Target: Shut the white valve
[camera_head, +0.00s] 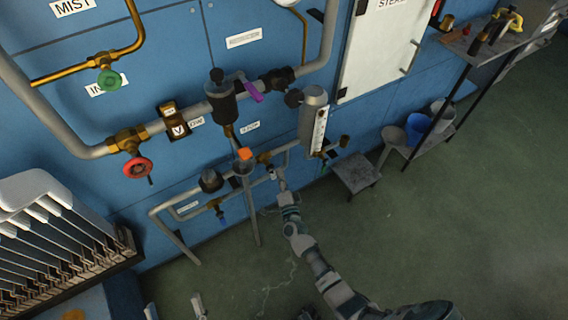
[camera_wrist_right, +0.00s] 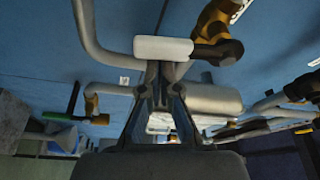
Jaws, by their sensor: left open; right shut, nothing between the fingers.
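A white, rounded valve handle (camera_wrist_right: 163,48) lies crosswise just beyond my right gripper (camera_wrist_right: 162,82) in the right wrist view. A dark stem joins it at the right to a brass fitting (camera_wrist_right: 213,28). In the head view my right gripper (camera_head: 282,183) reaches up to the low pipes by the blue wall; the white handle is too small there to make out surely. My right fingers are shut with nothing between them, close to the handle; I cannot tell whether they touch it. My left gripper (camera_head: 174,308) is open and empty at the bottom edge, its fingertips apart.
A red handwheel (camera_head: 138,168), a green handwheel (camera_head: 109,80) and a purple lever (camera_head: 253,92) sit on the pipes. A rack of white sock boards (camera_head: 40,190) stands at left. A small stool (camera_head: 356,172) stands right of my right arm.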

